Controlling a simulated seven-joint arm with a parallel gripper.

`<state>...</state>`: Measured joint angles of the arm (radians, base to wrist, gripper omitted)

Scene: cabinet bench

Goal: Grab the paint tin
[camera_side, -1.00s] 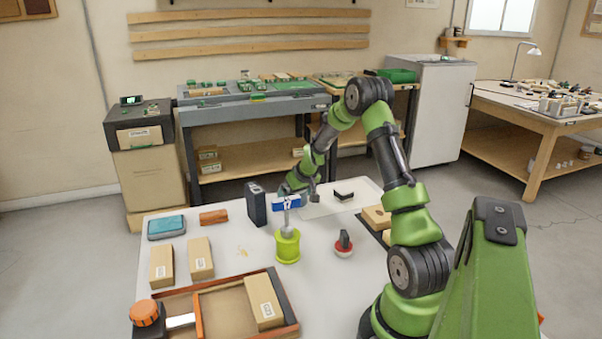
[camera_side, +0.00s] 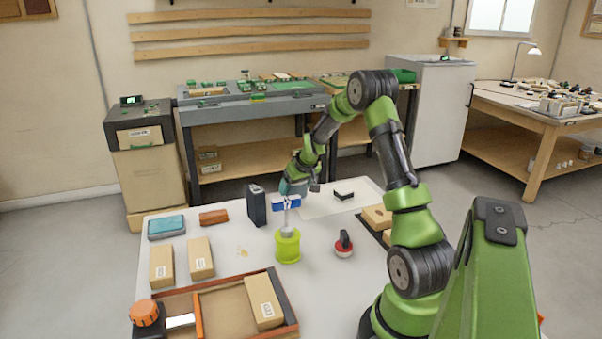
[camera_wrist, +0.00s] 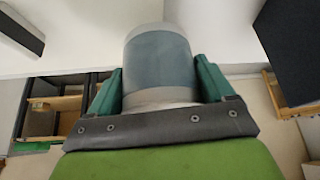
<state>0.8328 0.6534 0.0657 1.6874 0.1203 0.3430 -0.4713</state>
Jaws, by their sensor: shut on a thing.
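The paint tin is a grey-blue cylinder with pale rims. In the wrist view the tin (camera_wrist: 160,58) sits between the two green fingers of my gripper (camera_wrist: 160,88), which is shut on it. In the side view my gripper (camera_side: 300,181) is over the far part of the table, and the tin (camera_side: 291,188) shows as a small teal-grey body at it. The tin's lower part is partly hidden there behind a blue-and-white bar. I cannot tell exactly how high it is above the table.
A yellow-green pot (camera_side: 287,246) with the blue-topped tool (camera_side: 286,202) stands in front. A black box (camera_side: 255,204) is left of the tin. A black-and-white block (camera_side: 344,196) lies on a pale sheet (camera_side: 318,208) to the right.

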